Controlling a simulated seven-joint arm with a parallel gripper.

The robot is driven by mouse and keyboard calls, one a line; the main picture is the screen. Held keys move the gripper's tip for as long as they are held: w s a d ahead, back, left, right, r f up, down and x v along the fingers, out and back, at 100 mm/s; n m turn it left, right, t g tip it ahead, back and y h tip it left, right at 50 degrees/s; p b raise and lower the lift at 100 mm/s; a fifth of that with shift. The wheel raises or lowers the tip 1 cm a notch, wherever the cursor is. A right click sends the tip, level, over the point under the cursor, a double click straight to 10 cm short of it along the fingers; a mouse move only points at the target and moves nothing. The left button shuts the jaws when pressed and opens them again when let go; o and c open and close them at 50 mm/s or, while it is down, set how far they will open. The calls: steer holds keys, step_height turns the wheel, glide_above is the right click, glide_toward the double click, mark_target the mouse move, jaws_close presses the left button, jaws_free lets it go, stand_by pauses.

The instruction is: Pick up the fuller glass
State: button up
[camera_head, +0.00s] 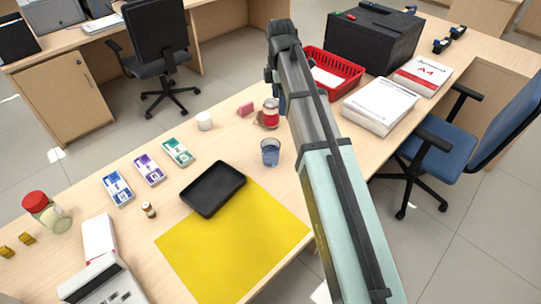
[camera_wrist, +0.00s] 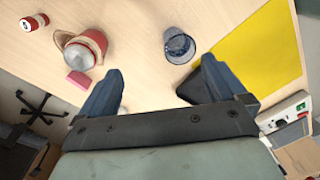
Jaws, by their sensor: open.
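A clear glass (camera_head: 270,153) with bluish liquid stands upright on the wooden counter, just right of the black tray. It also shows in the wrist view (camera_wrist: 179,46), ahead of my gripper (camera_wrist: 162,72) and a little to the right. My gripper is open, with nothing between its fingers and apart from the glass. In the head view my arm crosses the counter right of the glass and hides most of the gripper. I see only one glass; a second could be hidden behind my arm. I cannot compare fill levels.
A black tray (camera_head: 188,202) and yellow mat (camera_head: 235,245) lie left of and in front of the glass. A red-and-white container (camera_head: 271,112), pink block (camera_head: 245,110) and white cup (camera_head: 204,121) stand behind it. A red basket (camera_head: 352,82) and paper stack (camera_head: 380,104) are farther right.

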mark_target(270, 153)
steer(key=s+a+f+n, duration=0.1)
steer(key=f+n, duration=0.2)
steer(key=f, duration=0.1)
steer(key=s+a+f+n, duration=0.1)
steer(key=s+f+n, duration=0.1)
steer(key=f, duration=0.3)
steer(key=s+a+f+n+t, duration=0.1)
steer(key=s+f+n, duration=0.1)
steer(key=f+n, duration=0.2)
steer(key=shift+s+a+f, duration=0.1)
steer(key=shift+s+f, duration=0.15)
steer(key=shift+f, duration=0.5)
steer(key=shift+d+f, duration=0.2)
steer(key=shift+f, duration=2.45)
steer(key=c, duration=1.3)
steer(key=shift+r, duration=0.2)
